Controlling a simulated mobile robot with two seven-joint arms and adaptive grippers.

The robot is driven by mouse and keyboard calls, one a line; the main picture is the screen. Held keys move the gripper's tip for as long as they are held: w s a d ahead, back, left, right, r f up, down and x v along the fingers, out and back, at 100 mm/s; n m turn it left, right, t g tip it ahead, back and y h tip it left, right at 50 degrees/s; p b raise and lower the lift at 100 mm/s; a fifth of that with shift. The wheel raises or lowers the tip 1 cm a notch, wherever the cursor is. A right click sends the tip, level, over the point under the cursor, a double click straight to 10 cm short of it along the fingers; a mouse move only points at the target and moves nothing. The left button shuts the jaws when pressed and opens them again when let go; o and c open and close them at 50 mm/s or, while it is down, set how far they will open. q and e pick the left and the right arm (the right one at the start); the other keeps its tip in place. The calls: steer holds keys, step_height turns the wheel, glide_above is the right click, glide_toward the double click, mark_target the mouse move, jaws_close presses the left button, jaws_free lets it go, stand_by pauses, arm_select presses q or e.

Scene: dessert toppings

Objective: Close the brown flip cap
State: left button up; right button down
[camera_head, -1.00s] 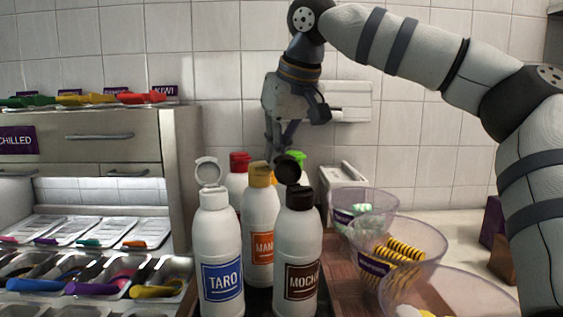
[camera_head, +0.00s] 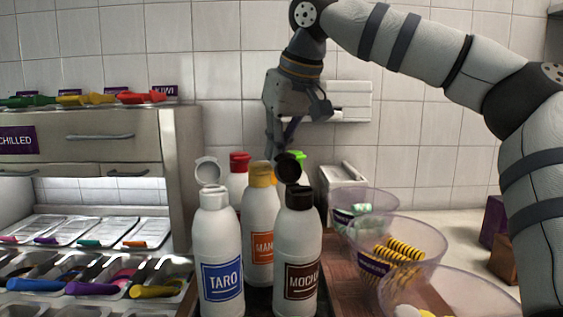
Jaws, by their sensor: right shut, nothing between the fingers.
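The mocha bottle (camera_head: 298,245) stands upright at the front. Its brown flip cap (camera_head: 300,198) is open, with the dark lid (camera_head: 287,168) raised at the back left of the cap. My right gripper (camera_head: 273,155) is shut and empty. It points down in the picture just above and left of the raised lid, over the bottles. I cannot tell whether its fingertips touch the lid. My left gripper is not in view.
The taro bottle (camera_head: 217,250), with its white flip cap open, and the mango bottle (camera_head: 261,215) stand close to the mocha bottle. Red-capped (camera_head: 238,168) and green-capped bottles are behind. Clear bowls (camera_head: 425,250) sit at right, topping trays (camera_head: 110,265) at left.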

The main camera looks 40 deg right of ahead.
step_height(320, 180, up, 8)
stand_by(0.4)
steer(key=shift+f, duration=0.1)
